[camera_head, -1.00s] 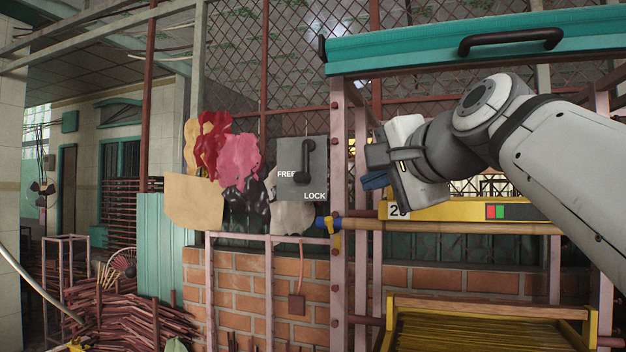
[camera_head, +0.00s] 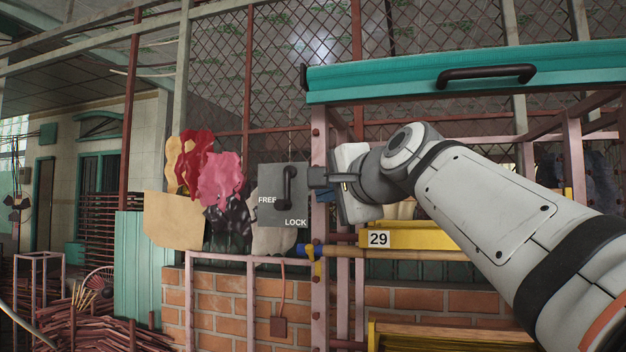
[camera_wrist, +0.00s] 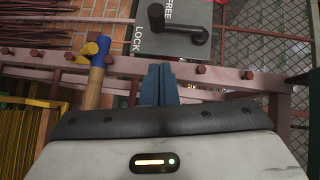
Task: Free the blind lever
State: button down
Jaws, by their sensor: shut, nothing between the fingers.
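The black lever (camera_head: 288,188) stands about upright on a grey plate (camera_head: 270,183) marked FREE at left and LOCK at lower right. In the wrist view the lever (camera_wrist: 178,24) lies across the top of the picture, beyond the fingers, with LOCK to its left and FREE beside it. My gripper (camera_wrist: 159,75) has its blue fingers together, with nothing between them. They point toward the plate and are apart from the lever. In the head view my gripper (camera_head: 322,185) is just right of the plate, its fingertips partly hidden by its own body.
A pink metal post (camera_head: 320,240) stands just right of the plate. A yellow bar marked 29 (camera_head: 420,238) and a teal cover with a dark handle (camera_head: 485,75) are at right. Pink, red and tan sheets (camera_head: 222,178) hang left of the plate, above a brick wall (camera_head: 225,310).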

aim_at(290, 204)
jog(key=w+a, duration=0.1)
jog(key=w+a+p, duration=0.1)
jog(key=a, duration=0.1)
jog(key=w+a+p, duration=0.1)
jog(key=shift+w+a+f, duration=0.1)
jog(key=shift+a+f, duration=0.15)
jog(key=shift+f, duration=0.15)
jog(key=shift+w+a+f, duration=0.15)
jog(key=shift+w, duration=0.05)
jog(key=shift+s, duration=0.1)
